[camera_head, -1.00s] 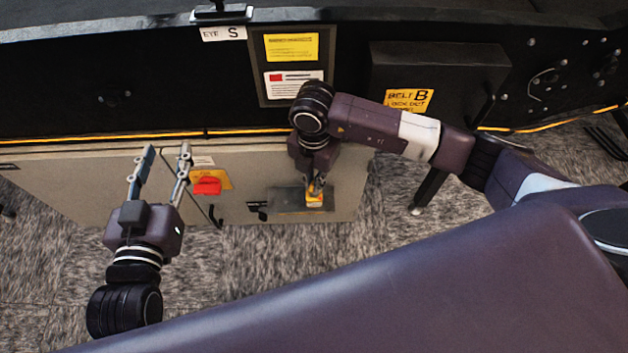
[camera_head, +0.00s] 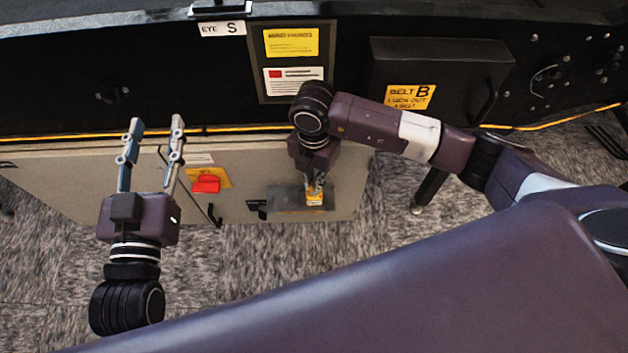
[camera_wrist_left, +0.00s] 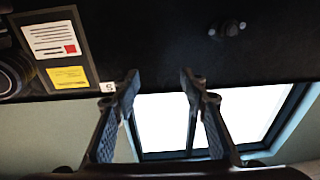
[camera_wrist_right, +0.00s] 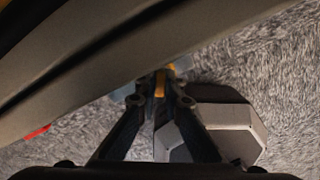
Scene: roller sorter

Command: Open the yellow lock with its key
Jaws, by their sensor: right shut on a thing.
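In the right wrist view a narrow yellow piece, which looks like the key (camera_wrist_right: 160,84), sits between the fingertips of my right gripper (camera_wrist_right: 160,95). How far it sits in the lock is hidden by the fingers. My left gripper (camera_head: 156,122) is open and empty over the cabinet's left part; its spread fingers also show in the left wrist view (camera_wrist_left: 160,85).
A black machine wall with a "BELT B" box (camera_head: 440,75) and a notice board (camera_head: 291,60) stands behind. Grey carpet (camera_head: 250,260) lies in front of the cabinet (camera_head: 75,165).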

